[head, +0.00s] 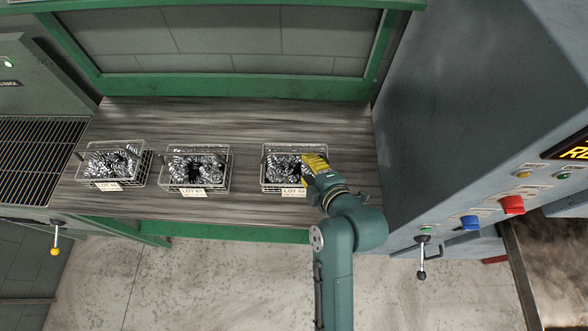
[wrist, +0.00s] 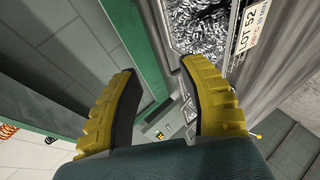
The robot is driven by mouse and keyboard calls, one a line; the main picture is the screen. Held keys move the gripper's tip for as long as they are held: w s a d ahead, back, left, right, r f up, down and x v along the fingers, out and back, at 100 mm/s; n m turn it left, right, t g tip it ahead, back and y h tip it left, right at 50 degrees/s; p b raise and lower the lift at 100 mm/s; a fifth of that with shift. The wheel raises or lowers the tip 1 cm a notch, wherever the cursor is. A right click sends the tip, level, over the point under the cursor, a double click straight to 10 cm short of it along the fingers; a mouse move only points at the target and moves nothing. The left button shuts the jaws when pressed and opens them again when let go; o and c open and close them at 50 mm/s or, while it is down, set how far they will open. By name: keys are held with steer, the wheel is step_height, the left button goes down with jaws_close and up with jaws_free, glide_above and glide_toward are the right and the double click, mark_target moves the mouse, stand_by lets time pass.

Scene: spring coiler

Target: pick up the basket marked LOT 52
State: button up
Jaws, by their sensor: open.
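The basket marked LOT 52 (wrist: 249,32) shows at the top right of the wrist view, its tag readable and coiled metal parts inside. It appears to be the rightmost wire basket (head: 266,180) in the head view, where its tag is too small to read surely. My gripper (head: 309,167) is at this basket's right side and covers part of it from above. In the wrist view my gripper (wrist: 160,70) has its yellow fingers wide apart with nothing between them. The basket lies beyond the right fingertip, not between the fingers. Contact cannot be judged.
Two similar baskets of coils stand to the left, a middle one (head: 198,192) and a left one (head: 108,186). The bench (head: 250,125) is bare around them. A green-framed panel (head: 225,88) rises behind. A grey machine cabinet (head: 450,110) stands close on the right.

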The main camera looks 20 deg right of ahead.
mark_target(296, 154)
steer(key=b+x, duration=0.1)
steer(key=x, duration=0.9)
steer(key=shift+d, duration=0.2)
jaws_close()
